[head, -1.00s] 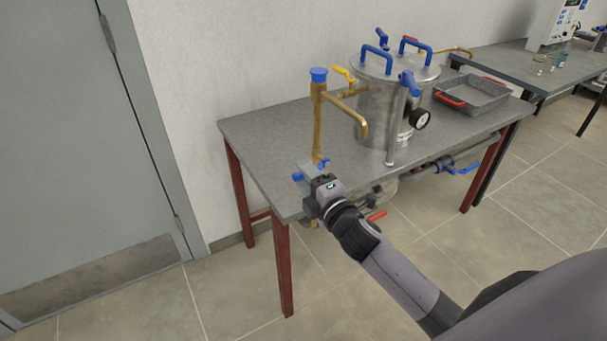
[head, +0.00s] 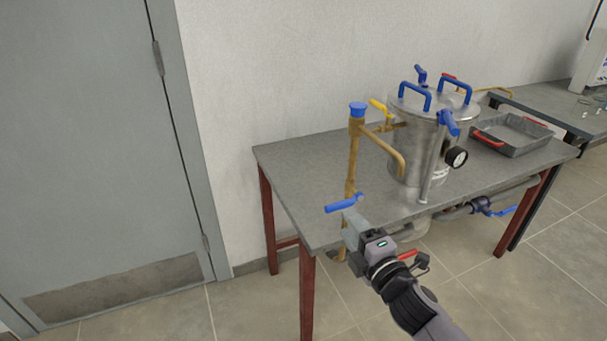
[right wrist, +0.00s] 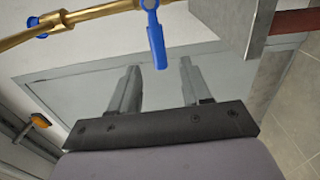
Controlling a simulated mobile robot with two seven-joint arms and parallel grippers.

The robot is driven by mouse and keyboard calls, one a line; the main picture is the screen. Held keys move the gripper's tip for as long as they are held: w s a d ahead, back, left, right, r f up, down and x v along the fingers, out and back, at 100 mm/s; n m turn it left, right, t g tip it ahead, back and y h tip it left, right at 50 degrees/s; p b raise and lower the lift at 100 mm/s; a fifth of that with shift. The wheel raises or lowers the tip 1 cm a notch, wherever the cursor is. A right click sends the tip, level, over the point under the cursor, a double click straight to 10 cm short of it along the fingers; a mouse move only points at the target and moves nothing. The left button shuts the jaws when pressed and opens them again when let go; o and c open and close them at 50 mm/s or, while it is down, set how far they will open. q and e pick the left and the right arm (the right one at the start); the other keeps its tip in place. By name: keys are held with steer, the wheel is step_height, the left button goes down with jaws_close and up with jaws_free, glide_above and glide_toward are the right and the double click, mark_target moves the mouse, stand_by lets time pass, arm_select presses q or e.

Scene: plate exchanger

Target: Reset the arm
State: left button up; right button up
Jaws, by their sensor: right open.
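My right gripper (head: 352,222) is at the front left edge of the metal table, just below a blue lever handle (head: 344,203) on the brass pipe (head: 353,160). In the right wrist view, my two grey fingers (right wrist: 160,78) stand apart with nothing between them. The blue lever (right wrist: 156,45) shows just beyond the fingertips, hanging from the brass pipe (right wrist: 95,14); I cannot tell the exact gap. My left gripper is not in view.
A steel vessel (head: 410,140) with blue handles and a gauge (head: 456,157) stands on the table (head: 300,165). A tray (head: 515,148) with red handles lies at its right. A blue valve handle (head: 502,211) is under the table. A grey door (head: 90,120) is at the left.

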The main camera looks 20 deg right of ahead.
steer(key=s+a+f+m+g+p, duration=0.1)
steer(key=s+a+f+m+g, duration=0.1)
steer(key=s+f+m, duration=0.6)
steer(key=s+a+f+m+g+p, duration=0.1)
steer(key=s+a+f+m+g, duration=0.2)
steer(key=s+f+m+g, duration=0.2)
steer(key=s+f+m, duration=0.3)
steer(key=s+m, duration=0.1)
steer(key=s, duration=0.3)
steer(key=shift+s+a+f+g+y+p, duration=0.15)
steer(key=shift+s+f+g+y+p, duration=0.15)
steer(key=shift+s+p, duration=0.1)
stand_by(0.5)
